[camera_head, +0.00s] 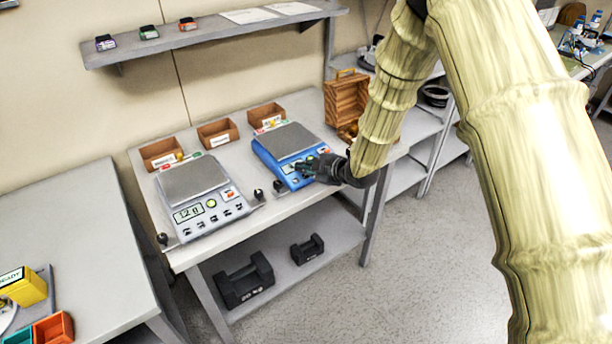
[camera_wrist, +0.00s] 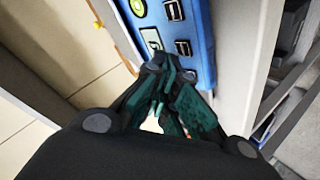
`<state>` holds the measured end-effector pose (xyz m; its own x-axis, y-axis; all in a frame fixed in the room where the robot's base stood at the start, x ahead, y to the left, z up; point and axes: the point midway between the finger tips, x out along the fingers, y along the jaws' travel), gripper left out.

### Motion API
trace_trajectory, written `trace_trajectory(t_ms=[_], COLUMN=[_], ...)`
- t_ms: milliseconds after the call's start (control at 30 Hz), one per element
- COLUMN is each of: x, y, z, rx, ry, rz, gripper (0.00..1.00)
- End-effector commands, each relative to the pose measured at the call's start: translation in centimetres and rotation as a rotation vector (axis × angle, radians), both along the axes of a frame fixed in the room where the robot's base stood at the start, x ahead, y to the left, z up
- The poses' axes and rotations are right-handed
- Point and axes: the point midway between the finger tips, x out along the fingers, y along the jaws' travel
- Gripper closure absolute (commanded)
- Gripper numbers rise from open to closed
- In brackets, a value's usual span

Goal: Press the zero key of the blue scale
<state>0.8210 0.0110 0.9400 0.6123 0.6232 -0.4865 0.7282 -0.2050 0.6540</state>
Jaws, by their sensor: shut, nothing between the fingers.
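The blue scale (camera_head: 264,154) stands on the bench with its grey weighing plate (camera_head: 288,139) bare. My gripper (camera_head: 303,167) is shut and empty over its front key panel, hiding part of the keys and display. In the wrist view the blue panel (camera_wrist: 203,30) shows a green round mark (camera_wrist: 138,7) and several dark or pale square keys.
Small wooden bins (camera_head: 217,133) line the bench back, and a wooden crate (camera_head: 346,98) stands at right. Dark weights (camera_head: 244,281) sit on the lower shelf. Black knobs (camera_head: 258,194) stand between the scales.

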Motion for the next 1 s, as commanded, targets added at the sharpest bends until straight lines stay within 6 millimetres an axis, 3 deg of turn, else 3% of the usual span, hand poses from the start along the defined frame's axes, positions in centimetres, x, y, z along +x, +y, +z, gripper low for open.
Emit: trace_trajectory(t_ms=[1000], x=[0.16], y=[0.14], z=[-0.81], rx=[0.0], ry=[0.0], rz=[0.0], gripper=[1.0])
